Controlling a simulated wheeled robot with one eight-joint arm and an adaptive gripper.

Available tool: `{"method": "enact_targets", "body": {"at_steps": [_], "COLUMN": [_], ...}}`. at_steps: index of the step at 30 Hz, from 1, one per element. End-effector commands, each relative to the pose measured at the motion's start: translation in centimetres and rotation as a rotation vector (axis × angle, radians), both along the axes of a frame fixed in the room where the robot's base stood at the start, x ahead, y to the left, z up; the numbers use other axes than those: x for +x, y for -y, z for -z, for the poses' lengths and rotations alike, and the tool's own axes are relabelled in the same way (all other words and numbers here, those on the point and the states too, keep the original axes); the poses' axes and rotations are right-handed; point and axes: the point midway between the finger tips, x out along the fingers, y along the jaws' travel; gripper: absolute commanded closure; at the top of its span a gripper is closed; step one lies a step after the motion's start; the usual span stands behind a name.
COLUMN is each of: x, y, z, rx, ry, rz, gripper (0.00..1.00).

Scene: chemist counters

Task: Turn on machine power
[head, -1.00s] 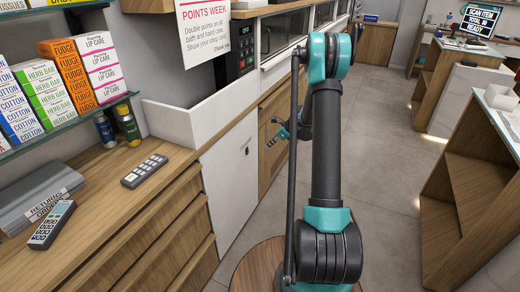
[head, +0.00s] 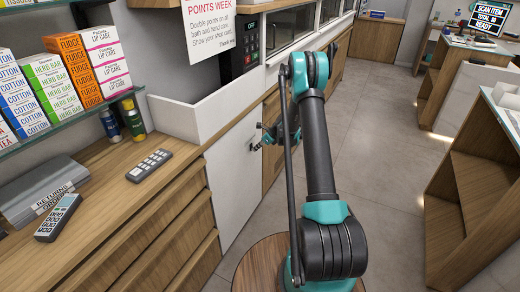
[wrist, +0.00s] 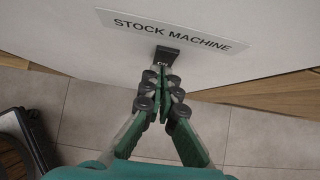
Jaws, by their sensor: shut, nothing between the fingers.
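A white machine front labelled STOCK MACHINE (wrist: 172,31) fills the top of the wrist view; in the head view a white panel (head: 230,190) stands at the counter's end. A small black rocker switch (wrist: 167,55) marked ON sits just below the label. My gripper (wrist: 164,78), green with dark pads, is shut and empty. Its tips are right below the switch in the wrist view and overlap its lower edge; I cannot tell whether they touch. In the head view my gripper (head: 258,143) is close to the white panel, and the switch cannot be made out there.
A black keypad unit (head: 245,50) stands behind the white bin. Grey floor (head: 370,130) is clear on the right, before wooden shelves (head: 480,185).

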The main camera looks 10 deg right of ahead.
Motion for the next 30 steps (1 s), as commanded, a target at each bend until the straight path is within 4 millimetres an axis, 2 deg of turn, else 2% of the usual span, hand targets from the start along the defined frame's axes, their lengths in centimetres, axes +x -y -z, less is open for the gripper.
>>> {"method": "enact_targets", "body": {"at_steps": [18, 30], "x": [0.3, 0.3], "y": [-0.5, -0.5], "z": [0.2, -1.2], "rx": [0.001, 0.002], "ry": [0.001, 0.001], "rz": [0.000, -0.001], "gripper": [1.00, 1.00]}}
